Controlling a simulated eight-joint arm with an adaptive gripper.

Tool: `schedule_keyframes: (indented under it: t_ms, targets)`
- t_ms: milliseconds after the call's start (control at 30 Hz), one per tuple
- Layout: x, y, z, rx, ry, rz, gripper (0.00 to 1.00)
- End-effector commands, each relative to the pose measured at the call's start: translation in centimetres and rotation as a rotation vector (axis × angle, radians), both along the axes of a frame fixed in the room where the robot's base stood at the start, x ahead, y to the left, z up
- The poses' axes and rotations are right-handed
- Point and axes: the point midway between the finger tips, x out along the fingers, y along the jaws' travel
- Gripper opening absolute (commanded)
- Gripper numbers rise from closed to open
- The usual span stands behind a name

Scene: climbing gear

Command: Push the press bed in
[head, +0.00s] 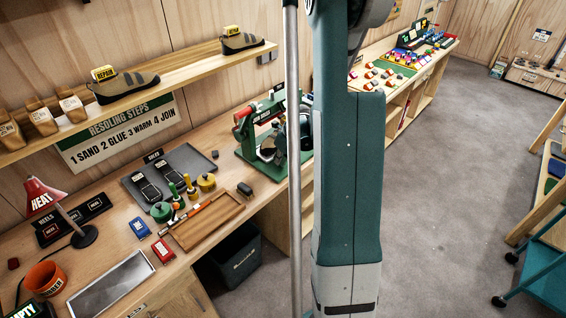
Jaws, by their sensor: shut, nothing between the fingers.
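The press (247,153) stands at the far right end of the workbench, against the wall. It has a green frame, a red part at the upper left and a dark sign on top. A dark shoe-like shape sits in its middle; it is too small to tell how far out the bed stands. My teal and white arm and a grey pole cross the view just right of the press and hide what is behind them. My gripper cannot be made out in this view.
The workbench (118,239) holds a red heat lamp (42,196), a dark tray (204,163) with soles, glue pots (162,211), a wooden tray (208,222) and an orange cup (45,279). A shelf (180,72) with shoes hangs above. Grey floor (450,180) is open on the right.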

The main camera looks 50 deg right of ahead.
Motion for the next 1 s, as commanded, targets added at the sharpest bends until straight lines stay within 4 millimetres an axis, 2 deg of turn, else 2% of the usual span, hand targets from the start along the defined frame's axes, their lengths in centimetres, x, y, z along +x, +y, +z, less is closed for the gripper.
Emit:
schedule_keyframes:
  t_ms: [533,833,1000]
  targets:
    - [0.8,0.0,0.0,0.0,0.0,0.0,0.0]
    - [4.6,0.0,-0.1,-0.001,0.0,0.001,0.0]
    - [5.1,0.0,0.0,-0.001,0.0,0.0,0.0]
